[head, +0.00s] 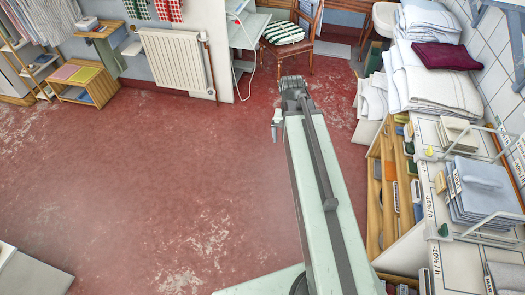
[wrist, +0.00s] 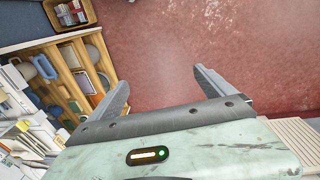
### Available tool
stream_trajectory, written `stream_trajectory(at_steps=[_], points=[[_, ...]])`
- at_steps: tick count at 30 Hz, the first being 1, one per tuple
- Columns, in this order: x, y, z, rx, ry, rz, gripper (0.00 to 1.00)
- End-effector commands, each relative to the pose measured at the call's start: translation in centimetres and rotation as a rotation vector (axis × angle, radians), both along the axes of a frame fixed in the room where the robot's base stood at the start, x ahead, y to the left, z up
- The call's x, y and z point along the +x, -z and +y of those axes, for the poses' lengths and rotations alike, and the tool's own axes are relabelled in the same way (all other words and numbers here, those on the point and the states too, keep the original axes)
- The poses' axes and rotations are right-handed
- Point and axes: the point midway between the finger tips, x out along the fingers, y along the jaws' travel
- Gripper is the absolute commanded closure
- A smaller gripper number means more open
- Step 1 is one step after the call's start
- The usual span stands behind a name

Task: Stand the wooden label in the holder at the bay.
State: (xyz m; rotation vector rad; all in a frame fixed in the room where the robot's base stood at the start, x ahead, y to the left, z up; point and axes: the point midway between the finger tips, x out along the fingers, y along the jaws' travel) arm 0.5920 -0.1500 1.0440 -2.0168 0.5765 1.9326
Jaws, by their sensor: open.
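My gripper (wrist: 160,88) is open and empty in the wrist view, its two fingers apart over red floor. In the head view my gripper (head: 292,88) is at the far end of my outstretched arm, left of the counter. The white counter (head: 428,140) at the right has bays parted by white wire rails (head: 492,222), with a stack of grey cloths (head: 480,188) in one. Small pale tags show along the counter and on stacks. I cannot tell which one is the wooden label. The holder cannot be made out clearly either.
Wooden shelves (head: 375,205) with several items run under the counter; they also show in the wrist view (wrist: 72,58). White towels (head: 435,85) with a dark red cloth (head: 446,56) are piled behind. A chair (head: 290,38) and radiator (head: 172,60) stand at the back. The red floor (head: 150,170) is clear.

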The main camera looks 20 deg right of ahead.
Motion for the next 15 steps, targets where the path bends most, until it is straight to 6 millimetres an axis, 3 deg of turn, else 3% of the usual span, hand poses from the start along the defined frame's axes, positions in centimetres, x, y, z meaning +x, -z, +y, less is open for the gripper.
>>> stream_trajectory(at_steps=[1,3,6,9,11,15], points=[[-0.4,0.0,4.7,0.020,-0.135,0.012,0.07],[-0.8,0.1,9.5,0.046,-0.294,0.026,0.07],[-1.5,0.1,13.7,0.071,-0.438,0.038,0.07],[-1.8,0.1,15.2,0.080,-0.495,0.043,0.07],[-1.8,0.1,15.4,0.081,-0.502,0.044,0.02],[-1.8,0.1,15.3,0.080,-0.499,0.043,0.02]])
